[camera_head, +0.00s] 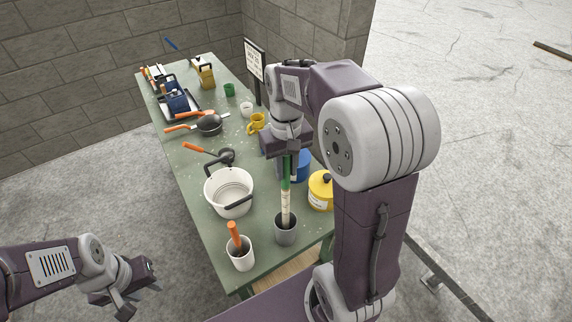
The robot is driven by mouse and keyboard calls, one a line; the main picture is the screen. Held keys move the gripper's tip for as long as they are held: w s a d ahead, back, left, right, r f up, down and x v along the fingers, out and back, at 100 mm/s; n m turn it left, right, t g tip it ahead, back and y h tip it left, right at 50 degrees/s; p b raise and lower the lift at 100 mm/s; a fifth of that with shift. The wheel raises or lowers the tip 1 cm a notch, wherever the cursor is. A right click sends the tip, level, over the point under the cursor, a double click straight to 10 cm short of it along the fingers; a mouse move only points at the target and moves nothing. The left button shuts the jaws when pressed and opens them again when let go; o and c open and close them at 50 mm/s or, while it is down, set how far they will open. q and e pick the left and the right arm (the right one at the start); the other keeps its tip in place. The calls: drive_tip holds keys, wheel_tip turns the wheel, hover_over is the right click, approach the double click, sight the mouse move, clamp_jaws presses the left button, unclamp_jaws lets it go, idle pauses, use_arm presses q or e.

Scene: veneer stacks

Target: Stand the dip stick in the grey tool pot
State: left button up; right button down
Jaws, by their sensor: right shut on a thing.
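The dip stick (286,203) has a green upper part and a pale lower part with marks. It is upright, and my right gripper (288,172) is shut on its green part. The grey tool pot (286,234) stands near the front of the table. The stick's lower end shows at the pot's mouth, seemingly inside it; I cannot tell whether it touches the bottom. My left gripper (138,298) is off the table at the lower left, apparently open and empty.
A white pot (240,260) with an orange-handled tool (235,235) stands left of the grey pot. A white bucket (229,196) stands behind. A yellow tin (320,192) and blue tin (301,166) are at the right. Pans, mugs and trays fill the green table's (183,233) far part.

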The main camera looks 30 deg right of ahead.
sight(286, 178)
drive_tip(key=shift+f+b, duration=1.15)
drive_tip(key=shift+f, duration=0.95)
drive_tip(key=c, duration=1.1)
unclamp_jaws()
drive_tip(key=shift+o, duration=0.5)
drive_tip(key=shift+r, duration=0.1)
